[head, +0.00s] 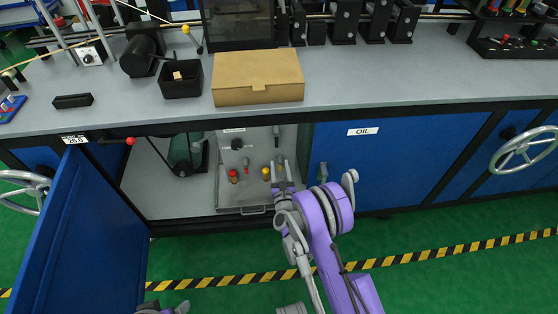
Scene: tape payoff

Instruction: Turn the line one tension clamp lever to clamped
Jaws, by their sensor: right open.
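A grey panel (228,190) stands inside the open cabinet under the bench. It carries a black knob (237,145), a red-topped knob (233,175), a yellow-topped knob (266,173) and an upright grey handle (276,134) near its upper right. A red ball-ended lever (130,141) sticks out under the bench edge at left. No readable marking shows which is the line one tension clamp lever. My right gripper (283,167) is open and empty, in front of the panel's right side near the yellow knob; contact is unclear. My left gripper (165,309) is barely in view at the bottom edge.
The blue cabinet door (82,238) stands open at left. A closed blue door marked OIL (390,160) is at right. The bench top (400,90) carries a cardboard box (257,78) and a black bin (181,80). Handwheels (525,149) stick out at both sides.

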